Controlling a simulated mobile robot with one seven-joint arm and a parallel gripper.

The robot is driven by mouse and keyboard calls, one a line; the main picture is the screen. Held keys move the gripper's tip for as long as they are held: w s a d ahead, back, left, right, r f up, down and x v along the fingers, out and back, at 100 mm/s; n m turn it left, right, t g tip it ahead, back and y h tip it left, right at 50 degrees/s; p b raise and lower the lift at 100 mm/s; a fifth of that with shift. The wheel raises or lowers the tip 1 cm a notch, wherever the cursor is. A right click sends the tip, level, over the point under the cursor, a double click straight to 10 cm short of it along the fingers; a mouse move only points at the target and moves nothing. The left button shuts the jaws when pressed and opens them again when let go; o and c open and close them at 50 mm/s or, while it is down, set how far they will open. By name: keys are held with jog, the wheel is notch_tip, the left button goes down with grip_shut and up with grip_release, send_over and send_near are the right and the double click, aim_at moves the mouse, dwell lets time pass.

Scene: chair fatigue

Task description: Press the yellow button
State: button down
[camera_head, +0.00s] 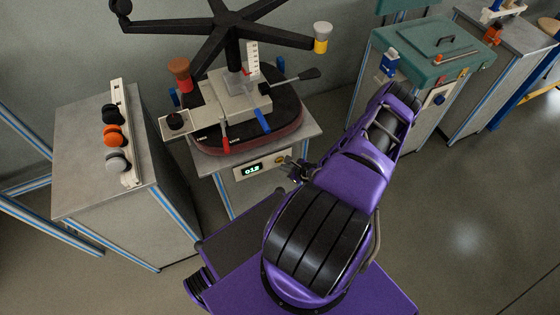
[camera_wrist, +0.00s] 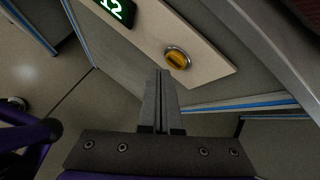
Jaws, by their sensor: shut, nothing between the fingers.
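The yellow button (camera_wrist: 177,60) is round with a metal ring, set in a beige panel (camera_wrist: 205,70) in the wrist view. In the head view the same panel (camera_head: 240,176) is on the front of the table with the chair base, and the button (camera_head: 279,161) shows small at its right. My gripper (camera_wrist: 162,73) is shut and empty, its fingertips just below and left of the button in the wrist view. I cannot tell whether they touch the panel. In the head view my gripper (camera_head: 288,167) is beside the panel's right end.
A lit green display (camera_wrist: 117,10) is left of the button. A black five-legged chair base (camera_head: 235,25) stands in a test fixture above the panel. A grey cabinet (camera_head: 95,150) with several knobs stands at left, a green-topped cabinet (camera_head: 430,50) at right. Floor at right is clear.

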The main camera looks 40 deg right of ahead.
jog(key=shift+w+d, duration=0.1)
jog(key=shift+w, duration=0.3)
jog(key=shift+w+d, duration=0.1)
jog(key=shift+w, duration=0.3)
dwell(0.5)
dwell(0.4)
jog(key=shift+s+a, duration=0.2)
jog(key=shift+s, duration=0.6)
jog(key=shift+s+p, duration=0.1)
jog(key=shift+p, duration=0.2)
